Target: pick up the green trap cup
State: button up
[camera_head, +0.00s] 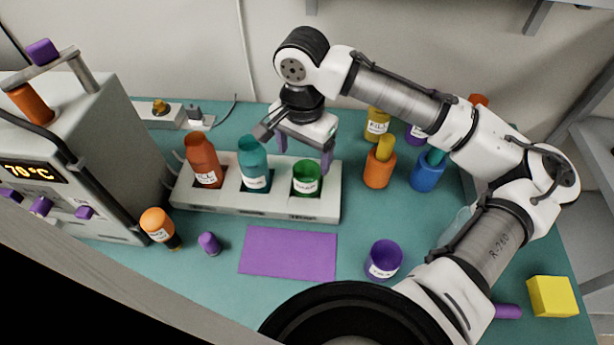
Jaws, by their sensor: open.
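The green trap cup (307,178) sits in the right slot of the white rack (258,210), upright, with a white label on its front. My gripper (304,162) is open above the rack. Its purple fingers hang on either side, one behind and left of the green cup, the other close to the cup's right rim. I cannot tell whether either finger touches the cup. The gap between the fingers looks empty.
A teal bottle (253,165) and a red-orange bottle (203,160) stand in the rack's other slots. An orange holder (379,169) and a blue holder (427,172) stand to the right. A purple mat (288,253) and purple cup (383,260) lie in front.

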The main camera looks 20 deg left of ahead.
jog(key=f, duration=0.3)
jog(key=f+p, duration=0.1)
jog(key=f, duration=0.3)
jog(key=shift+w+d+f, duration=0.1)
jog(key=shift+w+d, duration=0.1)
jog(key=c, duration=1.1)
